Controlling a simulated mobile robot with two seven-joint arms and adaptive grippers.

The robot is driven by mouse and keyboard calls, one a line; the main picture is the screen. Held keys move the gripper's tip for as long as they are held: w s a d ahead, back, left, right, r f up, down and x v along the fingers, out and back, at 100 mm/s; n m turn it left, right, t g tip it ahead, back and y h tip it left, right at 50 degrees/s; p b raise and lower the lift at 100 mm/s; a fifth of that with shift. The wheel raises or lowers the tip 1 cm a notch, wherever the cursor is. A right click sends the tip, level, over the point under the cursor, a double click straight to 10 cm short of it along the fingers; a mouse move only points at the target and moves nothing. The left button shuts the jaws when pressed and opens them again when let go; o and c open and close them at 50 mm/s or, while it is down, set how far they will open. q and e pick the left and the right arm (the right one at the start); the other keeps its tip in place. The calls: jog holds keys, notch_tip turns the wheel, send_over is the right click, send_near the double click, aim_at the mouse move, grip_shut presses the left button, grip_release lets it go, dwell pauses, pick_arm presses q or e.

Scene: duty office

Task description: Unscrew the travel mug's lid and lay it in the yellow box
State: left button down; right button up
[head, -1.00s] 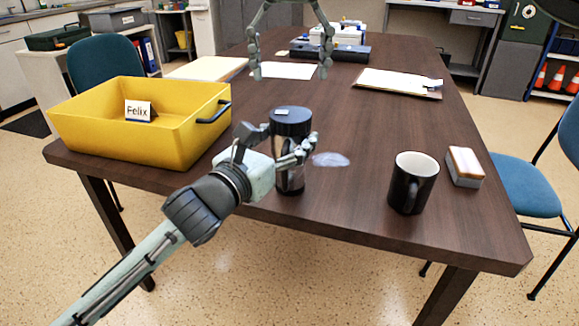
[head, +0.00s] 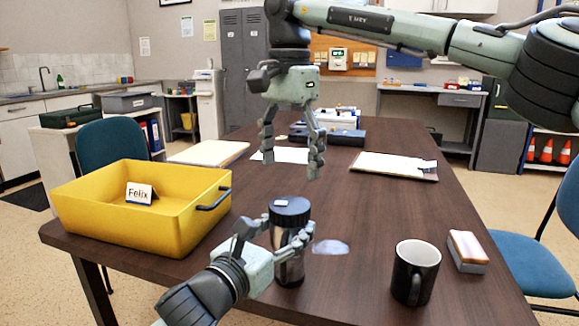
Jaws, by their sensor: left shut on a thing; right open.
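The travel mug (head: 290,268) stands upright on the table, dark with a shiny body. Its black ribbed lid (head: 289,211) is on top, with a small pale label. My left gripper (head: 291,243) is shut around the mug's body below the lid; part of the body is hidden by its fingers. My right gripper (head: 291,164) is open and empty, pointing down above the lid and apart from it.
A black mug (head: 415,272) and a whiteboard eraser (head: 467,251) stand to the right. A pale clear patch (head: 331,247) lies beside the travel mug. A clipboard (head: 394,166), papers and a blue-black case (head: 328,134) lie farther back. The table's middle right is clear.

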aim_at(290, 204)
jog(key=m, duration=1.5)
jog(key=shift+m, duration=0.3)
jog(key=m, duration=0.4)
jog(key=shift+m, duration=0.4)
jog(key=m, duration=1.8)
jog(key=shift+m, duration=0.3)
jog(key=shift+f+m, duration=0.1)
jog(key=shift+m, duration=0.2)
jog(key=shift+f, duration=0.25)
notch_tip(290, 204, down, 7)
jog(key=shift+f, duration=0.2)
jog(key=shift+c, duration=0.5)
